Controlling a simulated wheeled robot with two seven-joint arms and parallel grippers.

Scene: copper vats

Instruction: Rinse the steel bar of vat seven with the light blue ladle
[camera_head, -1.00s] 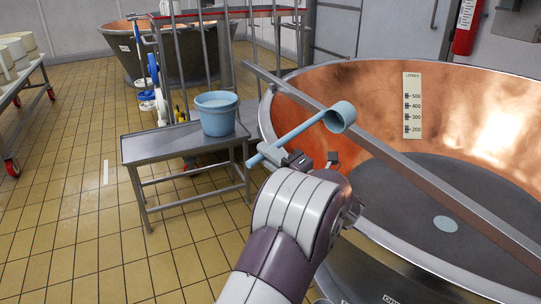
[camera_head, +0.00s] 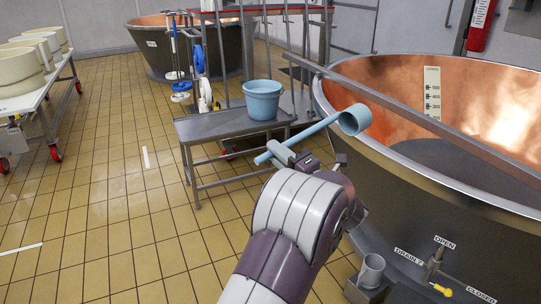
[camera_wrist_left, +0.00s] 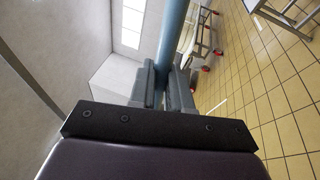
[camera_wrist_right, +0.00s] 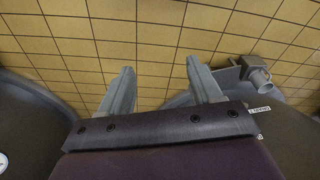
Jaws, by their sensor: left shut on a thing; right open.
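The light blue ladle (camera_head: 352,120) is in my left gripper (camera_head: 299,160), which is shut on its handle. Its cup is raised at the right end and appears in front of the vat's near-left rim. The handle also shows between the jaws in the left wrist view (camera_wrist_left: 172,40). Vat seven (camera_head: 420,205), marked DRAIN 7, is a copper-lined vat at right. The steel bar (camera_head: 420,119) lies across its top, behind and right of the ladle. My right gripper (camera_wrist_right: 165,88) is open and empty above the tiled floor in the right wrist view; the head view does not show it.
A light blue bucket (camera_head: 263,103) stands on a low steel bench (camera_head: 210,126) left of the vat. A drain outlet (camera_head: 372,270) and yellow-handled valve (camera_head: 437,262) are low on the vat. A cart (camera_head: 35,98) with cheese-like rounds is at left. Tiled floor between is clear.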

